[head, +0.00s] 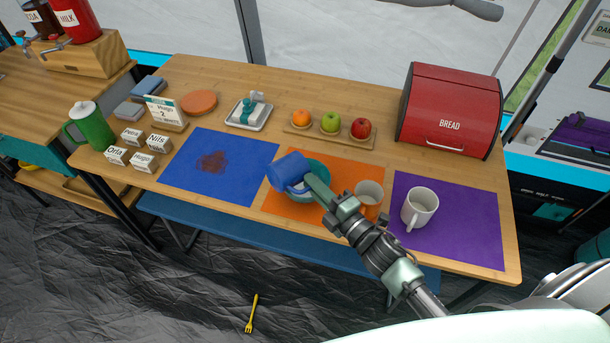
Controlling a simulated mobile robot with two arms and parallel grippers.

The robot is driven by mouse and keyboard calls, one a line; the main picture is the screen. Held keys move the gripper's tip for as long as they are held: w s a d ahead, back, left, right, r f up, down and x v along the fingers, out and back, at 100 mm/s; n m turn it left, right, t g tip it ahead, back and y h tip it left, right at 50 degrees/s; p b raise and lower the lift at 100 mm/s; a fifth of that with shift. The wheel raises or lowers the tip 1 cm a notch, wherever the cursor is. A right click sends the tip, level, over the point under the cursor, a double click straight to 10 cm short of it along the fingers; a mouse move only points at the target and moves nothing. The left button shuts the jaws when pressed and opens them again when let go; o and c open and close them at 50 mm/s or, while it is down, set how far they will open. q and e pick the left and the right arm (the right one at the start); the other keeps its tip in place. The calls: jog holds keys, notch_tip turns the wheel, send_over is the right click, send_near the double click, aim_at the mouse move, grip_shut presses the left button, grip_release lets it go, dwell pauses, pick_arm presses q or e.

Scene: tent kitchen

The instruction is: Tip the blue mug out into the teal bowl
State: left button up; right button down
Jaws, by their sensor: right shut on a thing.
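The blue mug (285,168) is held by my right gripper (303,187), which is shut on it. The mug is tipped over toward the left, above the left part of the teal bowl (321,170). Whether the mug touches the bowl's rim I cannot tell. The bowl stands on the orange mat (345,168), and my gripper and the mug hide much of it. The inside of the mug and most of the inside of the bowl cannot be made out. My left gripper is not in view.
An orange-and-white mug (369,190) stands close right of my gripper. A white mug (420,205) stands on the purple mat (470,220). The blue mat (235,180) has a brown stain (212,161). A fruit board (346,134) and red bread box (450,105) are behind.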

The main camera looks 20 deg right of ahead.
aim_at(288, 176)
jog(key=shift+a+f+n+b, duration=0.1)
jog(key=shift+a+n+b, duration=0.05)
jog(key=shift+n+b, duration=0.25)
jog(key=shift+s+a+r+n, duration=0.1)
jog(key=shift+r+n, duration=0.15)
jog(key=shift+n, duration=0.05)
jog(key=shift+a+r+n+p, duration=0.15)
jog(key=shift+r+n+p, duration=0.15)
jog(key=shift+r+n, duration=0.25)
jog(key=a+f+n+b, duration=0.1)
jog(key=n, duration=0.1)
jog(key=s+a+n+b, duration=0.1)
jog(key=shift+a+f+n, duration=0.25)
jog(key=shift+f+n, duration=0.1)
jog(key=r+n+p, duration=0.1)
jog(key=n, duration=0.1)
jog(key=r+n, duration=0.1)
jog(key=r, duration=0.1)
jog(key=shift+a+n+p, duration=0.35)
jog(key=shift+n, duration=0.05)
jog(key=s+a+f+n+b, duration=0.2)
jog(key=a+f+n+b, duration=0.4)
jog(key=n+b, duration=0.1)
jog(key=shift+s+a+f+n, duration=0.2)
jog(key=shift+s+f+n, duration=0.1)
jog(key=shift+n, duration=0.6)
